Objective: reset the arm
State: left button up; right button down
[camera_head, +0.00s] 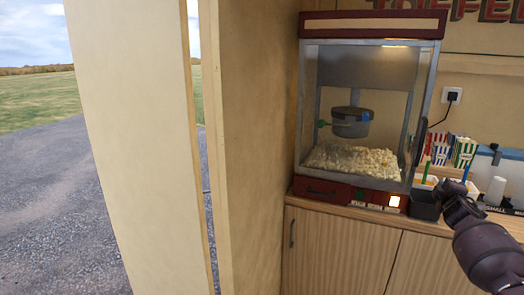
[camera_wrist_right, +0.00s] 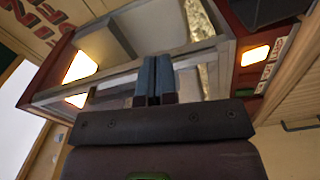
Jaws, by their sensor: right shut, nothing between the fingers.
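My right arm comes in from the right in the head view, and its gripper (camera_head: 446,190) is in front of the counter's edge, at the right of the popcorn machine. In the right wrist view the two blue-grey fingers of my right gripper (camera_wrist_right: 154,78) are together with nothing between them. Past the fingertips is the metal frame of the popcorn machine (camera_wrist_right: 190,52), which shows tilted. I cannot tell whether the fingers touch it. My left gripper is out of view.
The red-topped popcorn machine (camera_head: 372,28) stands on a wooden cabinet (camera_head: 335,245), with popcorn (camera_head: 352,160) inside. A dark container (camera_head: 425,205) is beside my right gripper. Striped boxes (camera_head: 464,152) stand behind. A cream wall panel (camera_head: 130,130) fills the left; outside are gravel and grass.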

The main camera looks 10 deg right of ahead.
jog(key=w+a+r+m+t+y, duration=0.1)
jog(key=a+r, duration=0.2)
jog(key=a, duration=0.3)
jog(key=s+a+f+m+y, duration=0.25)
jog(key=s+a+f, duration=0.35)
jog(key=a, duration=0.4)
jog(key=s+a+f+m+y, duration=0.1)
jog(key=s+a+f+y, duration=0.2)
jog(key=a+f, duration=0.6)
jog(key=s+a+f+m+g, duration=0.1)
jog(key=s+a+f, duration=0.4)
jog(key=s, duration=0.5)
jog(key=s+a+f+m+g+y, duration=0.1)
jog(key=s+a+f, duration=0.4)
jog(key=s, duration=0.6)
jog(key=s+a+f+m+g, duration=0.2)
jog(key=s+a+f, duration=0.3)
jog(key=s, duration=0.5)
notch_tip(320, 180, down, 2)
jog(key=shift+s+m+g+y, duration=0.35)
jog(key=shift+g, duration=0.15)
